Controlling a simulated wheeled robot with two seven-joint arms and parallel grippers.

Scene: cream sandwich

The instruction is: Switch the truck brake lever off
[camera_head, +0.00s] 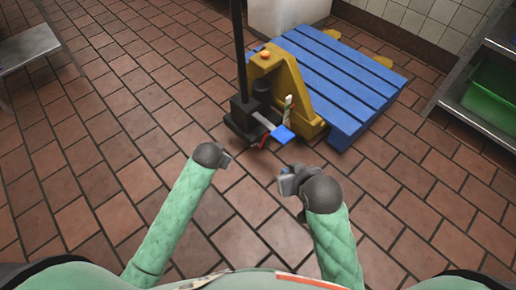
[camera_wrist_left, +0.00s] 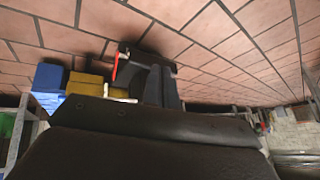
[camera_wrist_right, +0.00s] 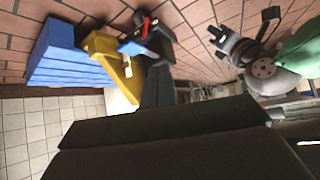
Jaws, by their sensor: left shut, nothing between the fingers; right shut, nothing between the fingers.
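A yellow pallet truck (camera_head: 290,80) stands ahead of me with a black base. Low on its near side are a blue pedal (camera_head: 283,134) and a red lever (camera_head: 262,142); I cannot tell which is the brake lever. The red lever also shows in the left wrist view (camera_wrist_left: 117,66) and, beside the blue pedal, in the right wrist view (camera_wrist_right: 146,27). My left gripper (camera_head: 226,159) is shut and empty, nearer to me than the truck and left of the pedals. My right gripper (camera_head: 287,184) is shut and empty, below the blue pedal in the picture. Neither touches the truck.
A blue pallet (camera_head: 335,75) sits on the truck's forks. A black handle (camera_head: 238,45) rises from the truck. A metal shelf with a green bin (camera_head: 492,95) is at right, and a metal table (camera_head: 28,47) at upper left. The tiled floor between is clear.

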